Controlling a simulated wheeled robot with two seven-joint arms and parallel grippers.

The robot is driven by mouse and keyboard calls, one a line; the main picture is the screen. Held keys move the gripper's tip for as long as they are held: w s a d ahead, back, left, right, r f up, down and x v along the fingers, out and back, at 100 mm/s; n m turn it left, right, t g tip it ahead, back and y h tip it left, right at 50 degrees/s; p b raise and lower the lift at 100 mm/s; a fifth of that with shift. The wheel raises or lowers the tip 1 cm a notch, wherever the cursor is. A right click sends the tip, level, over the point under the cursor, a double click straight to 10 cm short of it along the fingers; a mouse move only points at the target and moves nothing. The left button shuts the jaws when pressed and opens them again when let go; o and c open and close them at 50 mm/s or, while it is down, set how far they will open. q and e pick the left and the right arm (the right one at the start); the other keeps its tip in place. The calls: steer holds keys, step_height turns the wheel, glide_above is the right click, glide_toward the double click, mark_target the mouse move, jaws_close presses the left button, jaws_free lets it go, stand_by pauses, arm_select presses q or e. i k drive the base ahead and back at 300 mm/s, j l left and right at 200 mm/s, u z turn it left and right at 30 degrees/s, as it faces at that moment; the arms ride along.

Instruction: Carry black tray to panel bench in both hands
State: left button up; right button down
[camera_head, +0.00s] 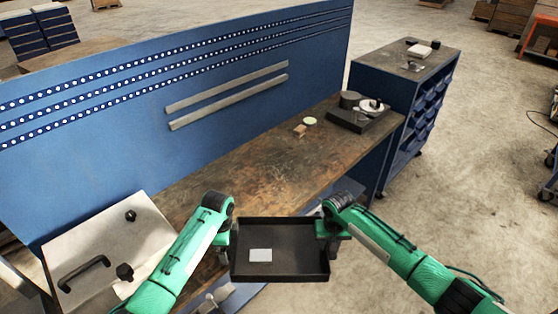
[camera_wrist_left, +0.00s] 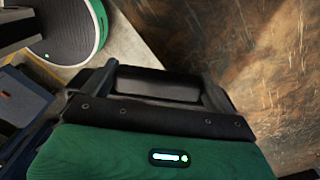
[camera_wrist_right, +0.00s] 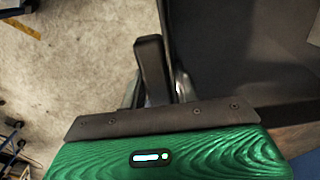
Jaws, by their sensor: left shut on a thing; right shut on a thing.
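The black tray (camera_head: 300,240) is a shallow open box, held about level at the front edge of the panel bench (camera_head: 262,165). A small white card (camera_head: 260,255) lies in it. My left gripper (camera_head: 227,246) is shut on the tray's left wall. My right gripper (camera_head: 331,238) is shut on its right wall. In the right wrist view the dark tray (camera_wrist_right: 225,45) is beside the finger. In the left wrist view a dark edge lies between the fingers, and the worn bench top (camera_wrist_left: 265,60) is beyond. Whether the tray touches the bench is unclear.
A blue perforated panel (camera_head: 110,110) backs the bench. A black stand (camera_head: 362,115) and small discs (camera_head: 309,121) are at the bench's far right end. A pale plate with black knobs (camera_head: 110,245) is at left. A blue cabinet (camera_head: 415,90) stands beyond. The middle worktop is clear.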

mark_target(279, 172)
steer(key=i, duration=1.45)
